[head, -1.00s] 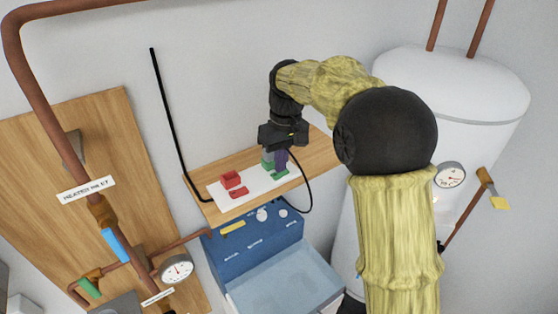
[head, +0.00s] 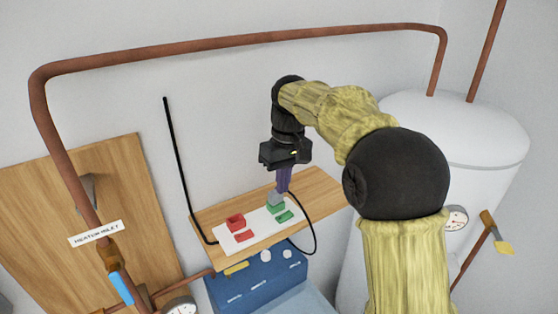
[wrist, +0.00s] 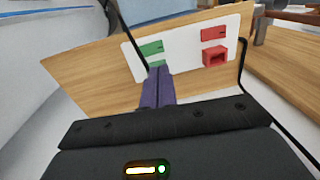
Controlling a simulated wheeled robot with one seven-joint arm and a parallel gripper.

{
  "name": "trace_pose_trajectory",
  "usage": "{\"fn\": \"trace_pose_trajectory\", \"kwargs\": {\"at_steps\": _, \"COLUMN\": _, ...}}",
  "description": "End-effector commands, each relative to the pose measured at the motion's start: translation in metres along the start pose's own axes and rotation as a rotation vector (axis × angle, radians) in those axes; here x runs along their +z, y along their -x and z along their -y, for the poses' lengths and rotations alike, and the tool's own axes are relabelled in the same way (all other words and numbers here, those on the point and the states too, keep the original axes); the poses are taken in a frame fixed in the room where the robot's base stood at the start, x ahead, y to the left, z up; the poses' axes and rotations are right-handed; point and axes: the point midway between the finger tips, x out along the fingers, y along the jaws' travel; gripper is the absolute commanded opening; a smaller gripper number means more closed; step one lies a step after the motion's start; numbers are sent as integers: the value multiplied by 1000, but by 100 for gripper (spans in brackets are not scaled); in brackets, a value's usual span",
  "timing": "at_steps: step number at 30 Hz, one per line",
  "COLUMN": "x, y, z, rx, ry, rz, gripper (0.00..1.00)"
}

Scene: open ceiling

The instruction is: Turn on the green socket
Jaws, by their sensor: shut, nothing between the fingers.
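A white socket strip (head: 262,229) lies on a wooden shelf. Whether the switch is on is unclear. My gripper (head: 283,189) is shut and empty, its purple fingers pointing down just above the green end of the strip, apparently apart from the switch. In the wrist view, my gripper (wrist: 159,70) partly hides the green socket.
A red socket (head: 235,221) and red switch (head: 244,237) are at the strip's left end. Black cables run from both ends of the strip. The wooden shelf (head: 318,188) is bare on the right. A blue box (head: 250,284) stands below and a white tank (head: 470,135) at right.

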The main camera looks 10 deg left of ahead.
Motion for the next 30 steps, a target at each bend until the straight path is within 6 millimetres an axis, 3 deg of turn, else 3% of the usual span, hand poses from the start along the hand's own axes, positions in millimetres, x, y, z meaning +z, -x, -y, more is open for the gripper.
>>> {"fn": "trace_pose_trajectory", "kwargs": {"at_steps": 9, "x": -1, "y": 48, "z": 13, "rx": 1, "ry": 6, "rz": -3, "gripper": 0}}
{"fn": "trace_pose_trajectory", "kwargs": {"at_steps": 13, "x": -1, "y": 58, "z": 16, "rx": 0, "ry": 8, "rz": 0, "gripper": 0}}
{"fn": "trace_pose_trajectory", "kwargs": {"at_steps": 25, "x": 0, "y": 62, "z": 16, "rx": 0, "ry": 5, "rz": 0, "gripper": 0}}
{"fn": "trace_pose_trajectory", "kwargs": {"at_steps": 30, "x": 6, "y": 48, "z": 6, "rx": 7, "ry": -30, "rz": -8, "gripper": 0}}
